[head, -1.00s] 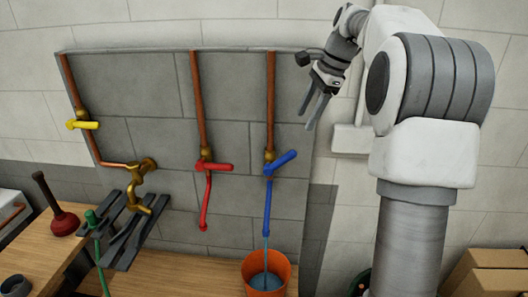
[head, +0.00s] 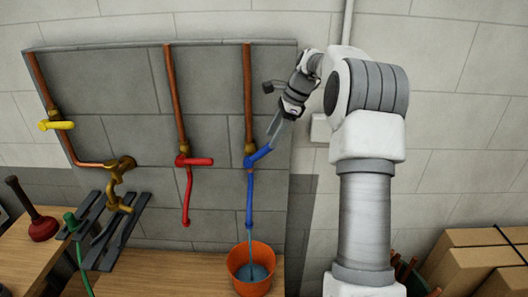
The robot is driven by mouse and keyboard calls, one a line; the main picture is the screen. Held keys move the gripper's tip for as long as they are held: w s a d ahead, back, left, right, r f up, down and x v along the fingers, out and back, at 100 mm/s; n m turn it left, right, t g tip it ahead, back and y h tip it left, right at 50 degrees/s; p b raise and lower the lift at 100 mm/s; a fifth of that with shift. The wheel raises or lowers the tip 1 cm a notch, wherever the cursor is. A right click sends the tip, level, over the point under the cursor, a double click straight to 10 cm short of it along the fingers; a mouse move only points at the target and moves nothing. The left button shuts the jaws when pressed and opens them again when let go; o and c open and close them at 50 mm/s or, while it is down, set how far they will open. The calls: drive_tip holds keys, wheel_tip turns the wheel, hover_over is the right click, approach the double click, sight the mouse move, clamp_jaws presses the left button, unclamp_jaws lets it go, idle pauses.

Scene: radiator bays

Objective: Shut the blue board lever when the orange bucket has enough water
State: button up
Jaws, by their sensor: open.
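The blue lever (head: 260,154) sits on the right copper pipe of the board (head: 215,70), tilted up to the right. Below it, a blue spout (head: 250,195) runs a thin stream of water into the orange bucket (head: 238,262). The bucket stands under the spout with bluish water inside; its exact level is hard to tell. My gripper (head: 274,136) is open, with its fingers pointing down and left, close by the raised end of the blue lever. Whether the fingers touch the lever I cannot tell.
A red lever (head: 195,161) with a red spout is left of the blue one. A yellow lever (head: 57,125) and a brass tap (head: 120,180) are further left. A plunger (head: 42,226) stands on the wooden bench. Cardboard boxes (head: 470,262) are at the lower right.

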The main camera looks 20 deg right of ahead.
sight(264, 151)
drive_tip(key=x, duration=0.7)
drive_tip(key=shift+f, duration=0.1)
clamp_jaws()
idle(1.2)
